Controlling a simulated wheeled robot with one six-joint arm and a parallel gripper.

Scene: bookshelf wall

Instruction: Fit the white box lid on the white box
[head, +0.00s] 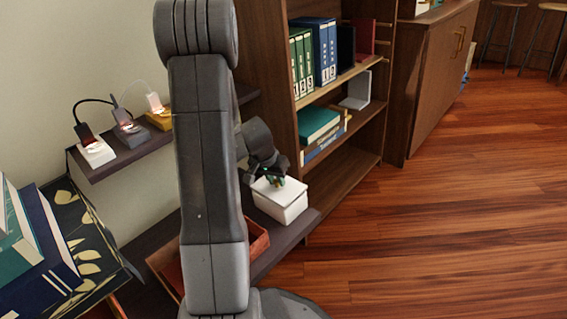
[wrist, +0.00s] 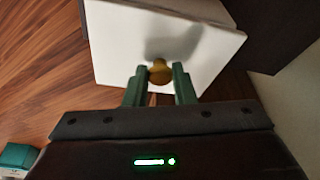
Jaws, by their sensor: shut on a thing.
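The white box (head: 281,212) stands on a low dark shelf in the head view. The white box lid (head: 295,189) is over its top, roughly lined up with it. I cannot tell whether a small gap is left between them. In the head view my gripper (head: 275,181) is on top of the lid. Most of the box is hidden under the lid in the wrist view.
A reddish open tray (head: 259,246) is beside the box, partly behind my arm. A bookcase with binders (head: 315,52) and stacked books (head: 318,124) stands just behind. The wooden floor (head: 440,220) at right is clear.

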